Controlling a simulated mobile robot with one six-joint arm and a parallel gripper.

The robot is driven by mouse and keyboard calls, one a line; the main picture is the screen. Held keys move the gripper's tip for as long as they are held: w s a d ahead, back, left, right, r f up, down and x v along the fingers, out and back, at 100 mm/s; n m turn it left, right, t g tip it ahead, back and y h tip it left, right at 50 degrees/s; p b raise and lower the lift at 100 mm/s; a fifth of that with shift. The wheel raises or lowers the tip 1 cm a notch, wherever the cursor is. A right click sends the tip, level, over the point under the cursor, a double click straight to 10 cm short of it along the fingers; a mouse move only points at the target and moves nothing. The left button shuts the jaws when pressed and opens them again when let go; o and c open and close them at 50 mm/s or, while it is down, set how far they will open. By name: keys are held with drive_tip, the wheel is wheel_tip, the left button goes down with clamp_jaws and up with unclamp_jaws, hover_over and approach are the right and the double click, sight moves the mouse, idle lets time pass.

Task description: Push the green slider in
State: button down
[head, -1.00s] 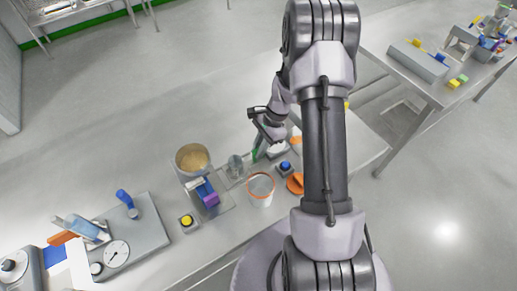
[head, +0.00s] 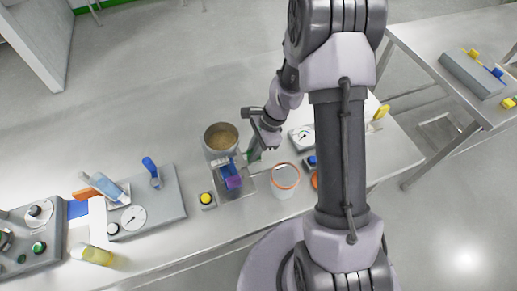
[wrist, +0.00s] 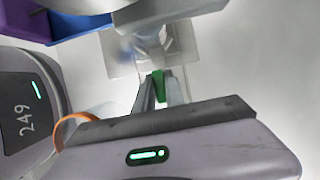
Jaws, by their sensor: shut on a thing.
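The green slider (head: 253,156) is a small green piece beside the purple and blue dispenser unit, right of the tan-filled metal drum. In the wrist view the green slider (wrist: 158,86) shows between my two fingertips, in front of a pale block with a clear plate. My gripper (head: 256,147) is shut on it, coming down from the upper right. The fingers of my gripper (wrist: 160,98) hide part of the green piece, so how far in it sits cannot be told.
A purple and blue block (head: 231,177) and the metal drum (head: 221,138) stand just left of my gripper. An orange-rimmed cup (head: 286,186) is close on the right. A yellow button (head: 206,199) and a white dial box (head: 302,138) stand nearby. The table behind the drum is clear.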

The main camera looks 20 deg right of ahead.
drive_tip(key=shift+a, duration=0.1)
drive_tip(key=c, duration=1.4)
unclamp_jaws()
drive_tip(key=shift+a, duration=0.2)
drive_tip(key=shift+d, duration=0.1)
drive_tip(key=p+v, duration=0.6)
drive_tip(key=v, duration=1.1)
drive_tip(key=shift+r, duration=0.3)
